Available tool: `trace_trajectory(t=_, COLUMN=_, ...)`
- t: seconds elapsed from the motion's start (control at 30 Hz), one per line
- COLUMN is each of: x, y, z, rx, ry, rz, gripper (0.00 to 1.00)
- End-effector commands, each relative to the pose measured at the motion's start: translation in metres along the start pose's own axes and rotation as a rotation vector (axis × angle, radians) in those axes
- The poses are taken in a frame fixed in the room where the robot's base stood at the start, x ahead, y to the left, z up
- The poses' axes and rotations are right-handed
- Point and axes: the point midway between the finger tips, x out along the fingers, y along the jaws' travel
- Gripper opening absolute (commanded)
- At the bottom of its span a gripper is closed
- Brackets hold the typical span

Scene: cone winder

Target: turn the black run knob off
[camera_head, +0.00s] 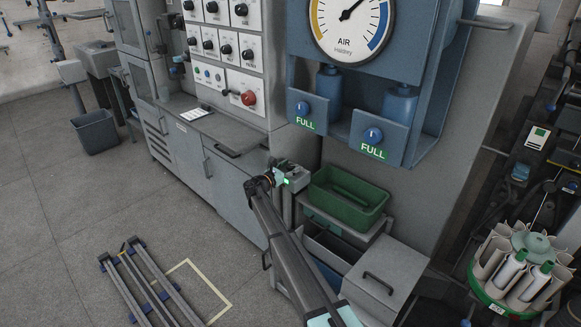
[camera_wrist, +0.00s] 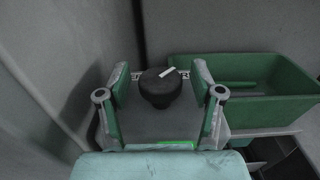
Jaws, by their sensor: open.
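A black knob (camera_wrist: 158,90) with a white pointer mark shows in the wrist view, between the two green finger pads of my gripper (camera_wrist: 160,82). Its pointer slants up to the right. Gaps show on both sides of the knob, so the fingers are open around it and not visibly touching it. In the head view my gripper (camera_head: 282,172) is low beside the grey machine cabinet, left of a green bin. I cannot make out this knob there; the gripper or arm may hide it.
The green bin (camera_head: 345,197) stands close right of my gripper and also shows in the wrist view (camera_wrist: 245,90). A panel of black knobs (camera_head: 225,48) with a red knob (camera_head: 248,97) is at upper left. Open floor lies left.

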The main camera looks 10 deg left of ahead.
Motion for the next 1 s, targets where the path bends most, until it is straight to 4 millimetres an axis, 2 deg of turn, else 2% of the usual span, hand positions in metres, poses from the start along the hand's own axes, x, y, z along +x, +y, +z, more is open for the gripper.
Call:
trace_trajectory(t=0.27, x=0.0020, y=-0.0002, z=-0.0001, rx=0.000, ry=0.000, rz=0.000, gripper=0.66)
trace_trajectory(t=0.3, x=0.0020, y=-0.0003, z=-0.0001, rx=0.000, ry=0.000, rz=0.000, gripper=0.62)
trace_trajectory(t=0.37, x=0.0019, y=-0.0002, z=0.0000, rx=0.000, ry=0.000, rz=0.000, gripper=0.41)
trace_trajectory(t=0.4, x=0.0019, y=-0.0003, z=0.0000, rx=0.000, ry=0.000, rz=0.000, gripper=0.27)
trace_trajectory(t=0.47, x=0.0018, y=-0.0002, z=0.0000, rx=0.000, ry=0.000, rz=0.000, gripper=0.07)
trace_trajectory(t=0.77, x=0.0019, y=-0.0010, z=-0.0001, rx=0.000, ry=0.000, rz=0.010, gripper=0.07)
trace_trajectory(t=1.0, x=0.0017, y=-0.0035, z=-0.0013, rx=0.000, ry=0.000, rz=0.092, gripper=0.07)
